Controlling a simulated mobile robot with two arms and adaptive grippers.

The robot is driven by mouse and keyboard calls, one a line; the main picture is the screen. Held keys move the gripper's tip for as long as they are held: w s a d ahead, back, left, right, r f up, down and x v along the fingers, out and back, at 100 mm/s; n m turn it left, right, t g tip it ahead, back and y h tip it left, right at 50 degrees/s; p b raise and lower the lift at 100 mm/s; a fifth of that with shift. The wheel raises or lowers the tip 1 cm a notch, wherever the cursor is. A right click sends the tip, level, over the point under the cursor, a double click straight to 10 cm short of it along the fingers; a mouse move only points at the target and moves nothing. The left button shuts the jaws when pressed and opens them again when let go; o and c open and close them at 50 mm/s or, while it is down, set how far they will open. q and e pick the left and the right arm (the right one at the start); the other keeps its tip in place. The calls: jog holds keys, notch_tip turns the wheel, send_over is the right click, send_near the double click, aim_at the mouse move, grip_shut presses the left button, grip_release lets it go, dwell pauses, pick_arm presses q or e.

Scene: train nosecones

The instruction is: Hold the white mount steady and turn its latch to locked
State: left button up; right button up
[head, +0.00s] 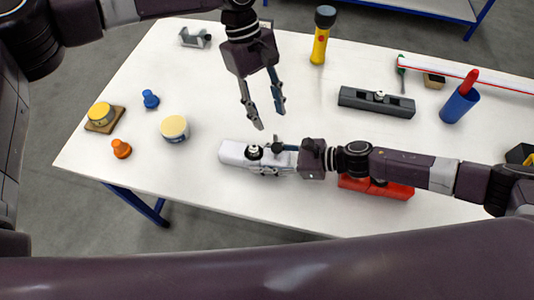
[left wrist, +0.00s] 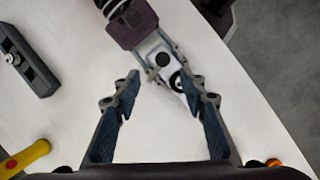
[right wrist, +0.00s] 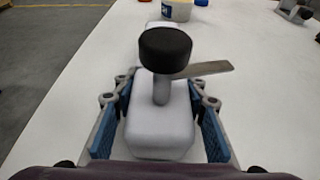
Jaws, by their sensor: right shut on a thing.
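The white mount (head: 234,154) lies on the table near its front edge. In the right wrist view it is a white block (right wrist: 160,132) with a black round knob on a post and a flat grey latch lever (right wrist: 205,69) pointing right. My right gripper (head: 278,157) is shut on the mount, with its blue pads along the block's two sides. My left gripper (head: 268,122) is open and empty, above the table just behind the mount. In the left wrist view the mount (left wrist: 183,80) shows beyond the open fingers, partly covered by my right gripper.
A red mount (head: 388,189) lies under my right arm, and a dark grey one (head: 377,102) stands behind. A yellow flashlight (head: 321,38), a blue cup (head: 459,104) and a cream tin (head: 174,128) stand around. Orange (head: 121,149) and blue (head: 150,99) knobs are at left.

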aim_at(273, 151)
pick_arm(q)
jog(key=d+f+h, duration=0.1)
jog(key=f+n+h, duration=0.1)
jog(key=f, duration=0.1)
jog(key=d+f+n+t, duration=0.1)
jog(key=f, duration=0.1)
jog(key=shift+w+d+f+h, duration=0.1)
jog(key=shift+w+d+h, duration=0.25)
jog(key=shift+h, duration=0.05)
notch_tip(273, 151, down, 4)
jog(key=w+n+t+h, duration=0.3)
jog(key=n+t+h, duration=0.3)
jog(key=n, duration=0.2)
jog(key=s+a+n+t, duration=0.1)
jog(key=n, duration=0.1)
jog(key=s+a+n+t+h, duration=0.1)
jog(key=a+n+t, duration=0.1)
jog(key=s+a+n+t, duration=0.1)
jog(key=a+n+t, duration=0.1)
jog(key=shift+a+r+h, duration=0.25)
jog(key=shift+r+h, duration=0.1)
jog(key=shift+h, duration=0.05)
jog(key=s+a+f+n+t, duration=0.2)
jog(key=s+a+n+t, duration=0.15)
jog(key=s, duration=0.85)
jog(key=x, duration=1.1)
jog(key=shift+w+d+r, duration=0.1)
jog(key=shift+w+d, duration=0.1)
grip_shut()
